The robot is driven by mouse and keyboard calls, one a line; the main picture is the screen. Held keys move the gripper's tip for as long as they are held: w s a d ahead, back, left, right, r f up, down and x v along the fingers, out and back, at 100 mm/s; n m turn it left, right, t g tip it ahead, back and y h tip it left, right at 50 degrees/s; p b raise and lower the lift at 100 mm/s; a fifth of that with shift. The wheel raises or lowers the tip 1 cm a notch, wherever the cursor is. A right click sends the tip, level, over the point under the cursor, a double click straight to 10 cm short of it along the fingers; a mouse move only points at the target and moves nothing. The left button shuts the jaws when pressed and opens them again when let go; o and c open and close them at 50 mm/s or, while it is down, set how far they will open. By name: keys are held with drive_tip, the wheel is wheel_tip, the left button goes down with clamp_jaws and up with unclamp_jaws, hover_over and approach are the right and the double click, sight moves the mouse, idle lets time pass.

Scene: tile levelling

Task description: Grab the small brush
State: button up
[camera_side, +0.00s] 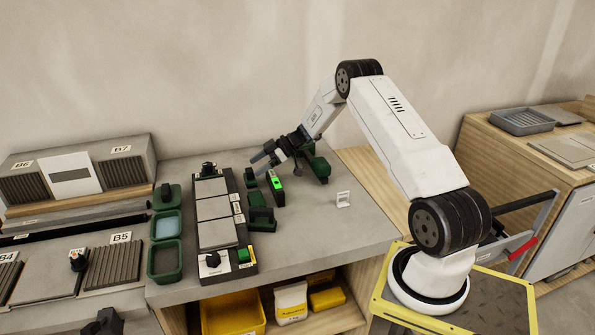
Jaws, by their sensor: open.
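My gripper (262,161) is open and empty, above the back part of the grey worktop (315,225). Its fingers point down and to the left, over several small dark green items. One is a small dark piece (250,178) just below the fingers. Beside it is a dark block with a bright green face (276,184). A dark green holder (319,168) stands right of the fingers, and another dark green item (260,214) is in front. I cannot tell which of these is the small brush; it may be partly hidden by my gripper.
A dark tray with grey tiles (216,208) lies left of the gripper. Green containers (166,226) stand further left, near tile racks marked B5, B6 and B7. A small white label (343,199) stands on the right. The worktop's front right is clear.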

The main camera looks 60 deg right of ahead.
sight(250, 169)
drive_tip(key=shift+x, duration=1.85)
clamp_jaws()
